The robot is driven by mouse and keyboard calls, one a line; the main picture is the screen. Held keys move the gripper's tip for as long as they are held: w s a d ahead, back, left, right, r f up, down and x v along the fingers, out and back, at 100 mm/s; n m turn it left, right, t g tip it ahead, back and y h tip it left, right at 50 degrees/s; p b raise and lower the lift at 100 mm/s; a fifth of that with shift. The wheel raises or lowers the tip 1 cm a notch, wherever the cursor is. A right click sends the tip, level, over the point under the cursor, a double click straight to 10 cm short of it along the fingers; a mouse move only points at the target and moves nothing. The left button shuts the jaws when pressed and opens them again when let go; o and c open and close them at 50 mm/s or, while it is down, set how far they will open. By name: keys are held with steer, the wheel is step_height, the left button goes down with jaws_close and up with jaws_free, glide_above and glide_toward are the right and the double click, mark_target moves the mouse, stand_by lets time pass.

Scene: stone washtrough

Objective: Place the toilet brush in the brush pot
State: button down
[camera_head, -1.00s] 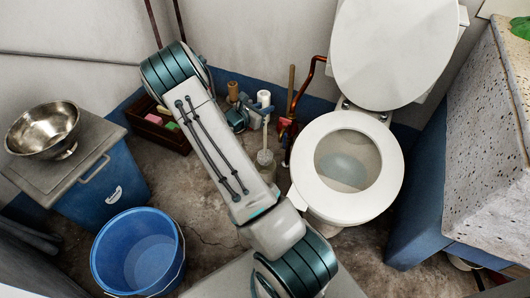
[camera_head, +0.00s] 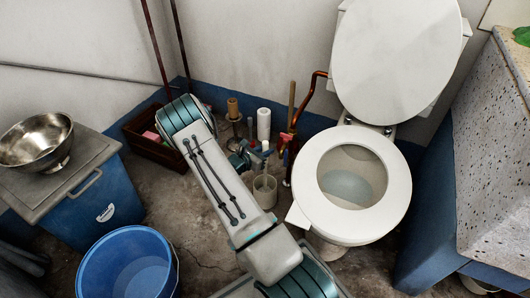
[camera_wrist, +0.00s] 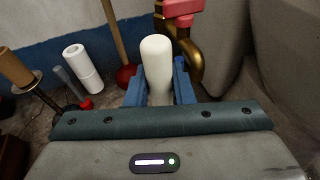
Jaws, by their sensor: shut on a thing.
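The toilet brush has a pale, rounded handle (camera_wrist: 157,62), upright between my gripper's blue fingers in the wrist view. In the head view its handle (camera_head: 265,147) shows small beside the gripper (camera_head: 258,148), which is shut on it. The pale brush pot (camera_head: 265,193) stands on the floor left of the toilet. The brush's lower part runs down to the pot's mouth and appears to be inside it; the bristles cannot be made out. My arm covers part of the floor left of the pot. In the wrist view my gripper (camera_wrist: 159,88) hides the pot.
The toilet (camera_head: 352,180) stands close on the right, with a copper pipe (camera_head: 307,98) behind the pot. A white roll (camera_head: 264,124) and a plunger (camera_head: 291,108) stand behind. A blue bucket (camera_head: 128,266), blue bin (camera_head: 100,200) and brown crate (camera_head: 157,145) are left.

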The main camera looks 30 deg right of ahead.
steer(key=c, duration=1.3)
jaws_free()
steer(key=shift+f, duration=0.1)
steer(key=shift+o, duration=0.2)
